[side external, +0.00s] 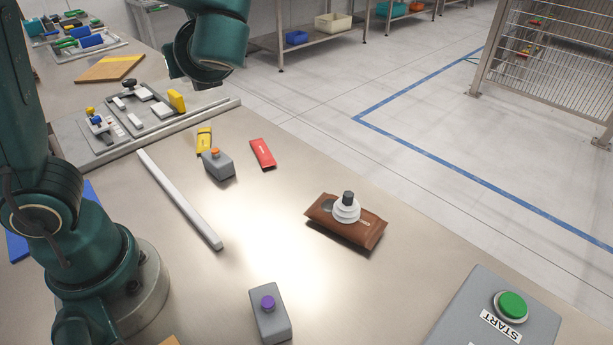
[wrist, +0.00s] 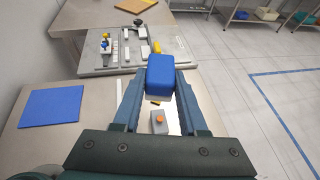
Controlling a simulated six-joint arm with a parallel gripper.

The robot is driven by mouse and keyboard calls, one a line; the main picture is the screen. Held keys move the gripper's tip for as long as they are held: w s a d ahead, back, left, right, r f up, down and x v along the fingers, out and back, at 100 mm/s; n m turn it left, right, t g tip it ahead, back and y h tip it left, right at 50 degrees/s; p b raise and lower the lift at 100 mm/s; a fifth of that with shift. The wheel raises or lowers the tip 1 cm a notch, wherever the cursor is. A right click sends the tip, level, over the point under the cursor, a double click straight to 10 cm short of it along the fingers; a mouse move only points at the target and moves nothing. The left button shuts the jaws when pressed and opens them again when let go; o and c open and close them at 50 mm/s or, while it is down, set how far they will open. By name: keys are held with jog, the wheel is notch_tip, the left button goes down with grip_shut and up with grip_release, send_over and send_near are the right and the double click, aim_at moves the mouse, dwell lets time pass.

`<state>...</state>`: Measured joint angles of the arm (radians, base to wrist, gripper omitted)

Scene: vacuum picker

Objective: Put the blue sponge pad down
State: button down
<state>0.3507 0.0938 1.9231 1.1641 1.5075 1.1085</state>
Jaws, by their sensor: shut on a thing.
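The blue sponge pad (wrist: 160,76) is a rounded blue block held between the two fingers of my gripper (wrist: 160,92) in the wrist view. The fingers press on its left and right sides. It appears raised above the bench, with nothing seen touching it from below.
A flat blue square (wrist: 51,106) lies on the left of the steel bench. An orange-button box (side external: 217,163), yellow packet (side external: 204,140), red packet (side external: 263,153), white bar (side external: 180,198), brown packet (side external: 325,219) with a suction cup (side external: 346,212), purple-button box (side external: 270,316) and green START button (side external: 511,305) occupy the bench.

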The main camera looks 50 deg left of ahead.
jog(key=s+d+f+n+g+h, duration=0.2)
jog(key=s+d+f+n+g, duration=0.4)
jog(key=s+f+n+g, duration=0.3)
jog(key=s+d+f+n+g+h, duration=0.1)
jog(key=s+d+n+g+h, duration=0.1)
jog(key=d+n+g+h, duration=0.65)
jog(key=w+d+r+n+t+h, duration=0.2)
jog(key=d+n+t+h, duration=0.1)
jog(key=d+n+h, duration=0.3)
jog(key=w+d+r+n+t+h, duration=0.2)
jog(key=w+d+n+t+h, duration=0.1)
jog(key=n+h, duration=0.4)
jog(key=w+d+r+n+t+h, duration=0.2)
jog(key=w+r+n+t+h, duration=0.1)
jog(key=w+r+n+t, duration=0.45)
jog(key=t, duration=0.1)
send_over(353, 319)
jog(key=shift+n, duration=0.4)
notch_tip(353, 319, down, 20)
jog(key=shift+r, duration=0.15)
jog(key=shift+f, duration=2)
